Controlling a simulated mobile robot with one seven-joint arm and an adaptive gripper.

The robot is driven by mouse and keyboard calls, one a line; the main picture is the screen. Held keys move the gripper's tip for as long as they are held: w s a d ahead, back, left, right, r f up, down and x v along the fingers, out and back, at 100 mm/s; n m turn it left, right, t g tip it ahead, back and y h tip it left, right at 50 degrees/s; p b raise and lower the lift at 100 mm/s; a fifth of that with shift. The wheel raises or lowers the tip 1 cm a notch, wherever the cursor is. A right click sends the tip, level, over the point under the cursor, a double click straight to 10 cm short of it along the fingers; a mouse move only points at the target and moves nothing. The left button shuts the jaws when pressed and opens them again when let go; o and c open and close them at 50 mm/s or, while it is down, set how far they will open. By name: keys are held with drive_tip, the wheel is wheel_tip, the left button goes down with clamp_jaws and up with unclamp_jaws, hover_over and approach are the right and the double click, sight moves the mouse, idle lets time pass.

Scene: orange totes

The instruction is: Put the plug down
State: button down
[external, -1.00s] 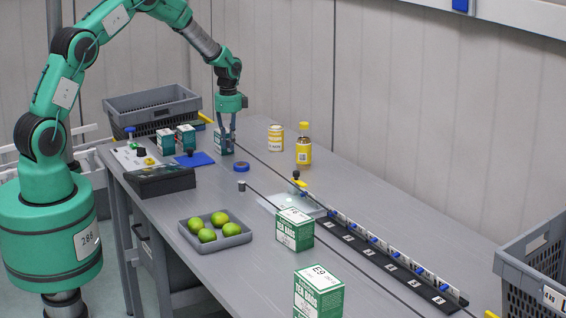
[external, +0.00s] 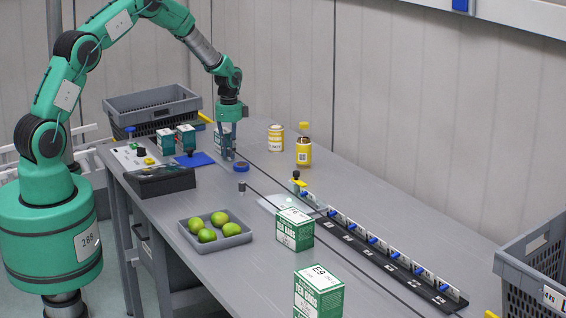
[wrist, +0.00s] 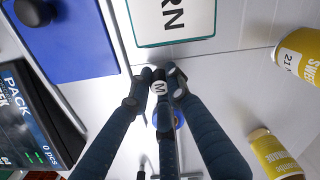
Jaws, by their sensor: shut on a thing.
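The plug (wrist: 160,88) shows in the wrist view as a small white round top marked "M", between the fingertips of my gripper (wrist: 160,78). My gripper is shut on it; the fingers hide its sides and lower part. In the external view my gripper (external: 228,158) points straight down, low over the grey table (external: 300,185), just behind and left of a blue ring (external: 241,167). The plug is too small to make out there, and I cannot tell whether it touches the table.
A green and white box (wrist: 172,20) stands close to my fingertips. A blue mat (wrist: 65,45) with a dark knob lies to the left. A yellow can (external: 275,138) and a bottle (external: 303,152) stand to the right. A small grey cylinder (external: 242,187) stands nearer the camera.

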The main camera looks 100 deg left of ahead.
drive_tip(key=shift+f, duration=0.15)
drive_tip(key=c, duration=1.6)
unclamp_jaws()
drive_tip(key=shift+c, duration=0.2)
wheel_tip(320, 180, up, 12)
drive_tip(key=p, duration=0.1)
drive_tip(key=shift+r, duration=0.2)
